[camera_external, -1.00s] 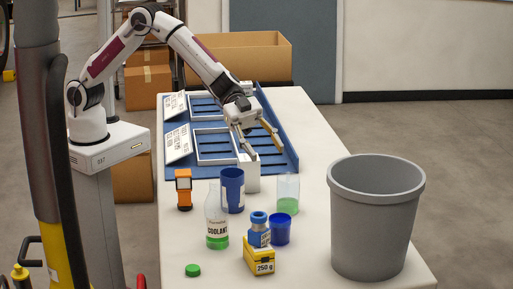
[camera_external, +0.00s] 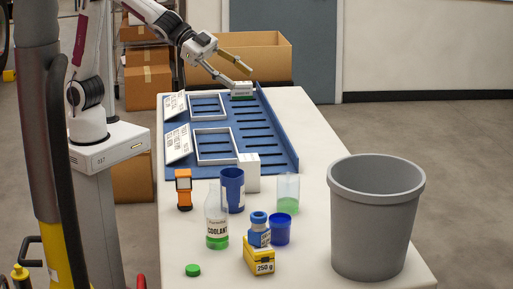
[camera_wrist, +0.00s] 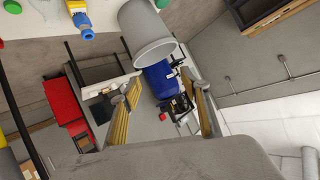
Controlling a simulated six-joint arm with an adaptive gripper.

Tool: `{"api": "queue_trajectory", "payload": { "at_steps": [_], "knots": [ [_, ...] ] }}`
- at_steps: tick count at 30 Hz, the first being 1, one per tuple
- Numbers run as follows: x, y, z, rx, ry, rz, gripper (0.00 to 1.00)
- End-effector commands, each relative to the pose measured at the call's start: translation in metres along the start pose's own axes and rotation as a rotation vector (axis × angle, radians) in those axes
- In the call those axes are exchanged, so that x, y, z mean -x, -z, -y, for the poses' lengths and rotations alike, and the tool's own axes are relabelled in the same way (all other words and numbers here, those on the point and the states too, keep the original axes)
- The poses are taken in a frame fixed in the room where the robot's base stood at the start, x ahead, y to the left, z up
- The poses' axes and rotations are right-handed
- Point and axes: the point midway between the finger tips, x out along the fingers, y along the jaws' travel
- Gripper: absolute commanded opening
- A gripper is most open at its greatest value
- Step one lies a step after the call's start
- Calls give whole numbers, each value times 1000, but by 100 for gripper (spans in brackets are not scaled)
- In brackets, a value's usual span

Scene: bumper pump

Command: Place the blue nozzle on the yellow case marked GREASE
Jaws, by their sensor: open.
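A blue piece with a round top (camera_external: 259,228), which looks like the blue nozzle, sits on the small yellow case (camera_external: 258,262) at the front of the table. The case's front reads "250 g"; I cannot read GREASE on it. In the wrist view the blue piece (camera_wrist: 87,32) shows at the top left, against the yellow case (camera_wrist: 76,7). My gripper (camera_external: 241,78) is open and empty, far behind them, above the back end of the blue tray. A small white and green box (camera_external: 242,92) is just below its fingertips.
A coolant bottle (camera_external: 217,224), a blue cup (camera_external: 280,230), a tall blue cup (camera_external: 232,188) and a glass with green liquid (camera_external: 287,193) stand close around the case. A large grey bin (camera_external: 373,225) stands to the right. A white box (camera_external: 249,172) stands at the tray's front edge.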

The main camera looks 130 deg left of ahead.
Motion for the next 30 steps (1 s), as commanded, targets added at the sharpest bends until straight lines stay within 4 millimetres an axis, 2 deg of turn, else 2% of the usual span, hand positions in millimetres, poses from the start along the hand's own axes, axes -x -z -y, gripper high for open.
{"api": "queue_trajectory", "payload": {
  "at_steps": [1,6,14,23,30],
  "knots": [
    [15,-2,2,9,12,13,46],
    [56,-21,4,42,44,79,46],
    [119,-59,-2,94,60,185,46],
    [189,-114,-24,149,31,313,46],
    [243,-163,-51,185,-29,414,46]
  ]
}}
